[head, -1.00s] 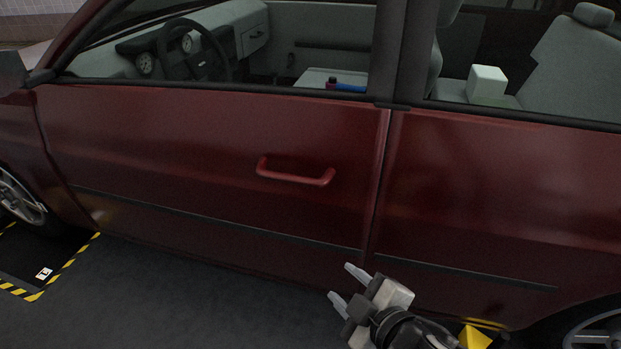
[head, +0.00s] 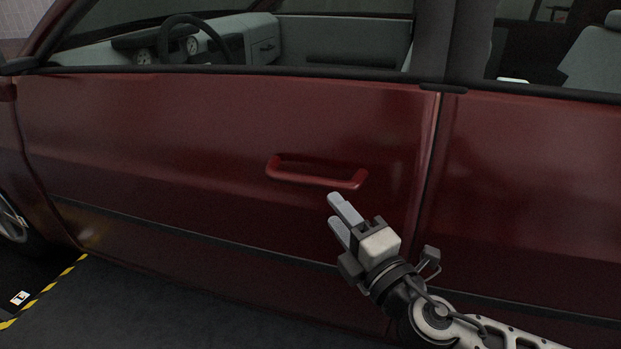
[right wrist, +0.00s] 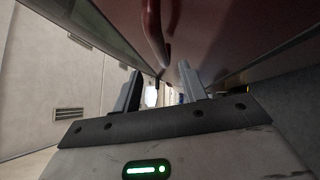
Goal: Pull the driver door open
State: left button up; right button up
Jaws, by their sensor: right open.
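The driver door (head: 180,140) is dark red and closed, its rear edge in line with the rear door. Its handle (head: 315,178) is a red horizontal bar on the upper rear part of the door. My right gripper (head: 336,212) is open and empty, just below the handle and apart from it in the head view. In the right wrist view the handle (right wrist: 156,32) hangs from the top, beyond and above the two fingers (right wrist: 160,88). My left gripper is not in view.
The rear door (head: 540,190) is to the right of the driver door. The window above the driver door shows the steering wheel (head: 203,40). The dark floor (head: 130,305) in front is clear, with a yellow-black striped marking (head: 45,290) at lower left.

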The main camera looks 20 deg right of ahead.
aim_at(315, 187)
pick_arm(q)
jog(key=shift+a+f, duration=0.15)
pick_arm(e)
jog(key=x, duration=0.9)
jog(key=shift+w+a, duration=0.15)
jog(key=shift+w, duration=0.25)
jog(key=shift+c, duration=0.2)
